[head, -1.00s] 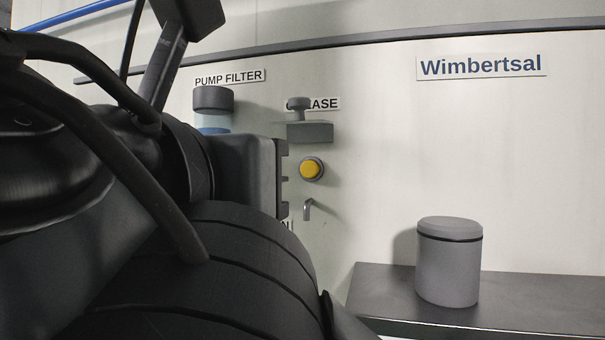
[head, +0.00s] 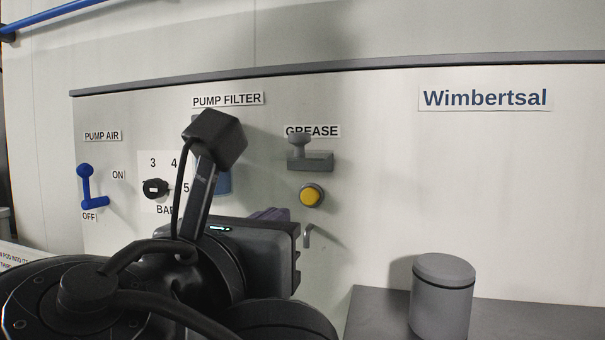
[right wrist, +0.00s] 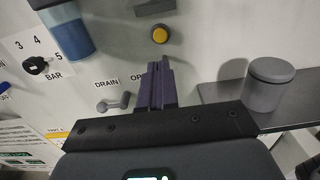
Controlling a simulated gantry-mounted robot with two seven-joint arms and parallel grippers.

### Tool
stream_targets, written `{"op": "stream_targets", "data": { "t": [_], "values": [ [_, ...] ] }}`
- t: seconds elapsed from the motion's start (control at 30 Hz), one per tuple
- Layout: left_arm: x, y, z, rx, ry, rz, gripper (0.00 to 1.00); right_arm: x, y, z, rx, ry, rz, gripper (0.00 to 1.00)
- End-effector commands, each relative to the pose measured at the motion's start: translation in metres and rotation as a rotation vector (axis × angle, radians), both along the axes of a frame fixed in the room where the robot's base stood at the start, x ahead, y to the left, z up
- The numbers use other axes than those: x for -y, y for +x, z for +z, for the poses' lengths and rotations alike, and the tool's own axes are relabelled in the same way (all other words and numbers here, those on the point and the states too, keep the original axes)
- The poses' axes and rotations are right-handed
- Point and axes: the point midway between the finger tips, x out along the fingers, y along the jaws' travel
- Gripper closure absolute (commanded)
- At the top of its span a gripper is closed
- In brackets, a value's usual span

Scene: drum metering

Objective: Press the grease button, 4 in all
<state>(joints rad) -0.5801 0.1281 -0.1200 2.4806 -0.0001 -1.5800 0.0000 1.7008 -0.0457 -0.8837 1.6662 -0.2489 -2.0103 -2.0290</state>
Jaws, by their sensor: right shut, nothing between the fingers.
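The grease button is a round yellow button (head: 311,196) in a grey ring on the pale panel, below the GREASE label (head: 312,131) and a grey knob on a block (head: 308,158). The yellow button also shows in the right wrist view (right wrist: 160,34), ahead of the fingertips. My right gripper (head: 268,214) is left of and slightly below the button in the head view; its purple fingers are partly hidden behind its own body. In the right wrist view the fingers (right wrist: 160,68) are closed together and empty, apart from the button in the picture. My left gripper is not in view.
A small hooked spout (head: 311,234) sits below the button. A grey lidded canister (head: 442,295) stands on a dark shelf (head: 375,305) at lower right. A blue PUMP AIR lever (head: 86,185) and a black BAR dial (head: 155,188) are at left.

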Motion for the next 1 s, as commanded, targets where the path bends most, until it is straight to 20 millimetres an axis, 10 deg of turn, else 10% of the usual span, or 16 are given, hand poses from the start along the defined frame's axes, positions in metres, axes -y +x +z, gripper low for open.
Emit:
{"op": "stream_targets", "data": {
  "t": [0.23,0.6,1.0],
  "values": [
    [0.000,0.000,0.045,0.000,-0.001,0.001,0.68,0.007,0.024,0.007,-0.005,-0.002,-0.001,1.00],
    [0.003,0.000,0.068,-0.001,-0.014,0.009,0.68,0.026,0.087,0.003,-0.001,-0.003,-0.004,1.00],
    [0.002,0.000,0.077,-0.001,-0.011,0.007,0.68,0.031,0.110,0.000,0.001,0.000,0.000,1.00]
  ]
}}
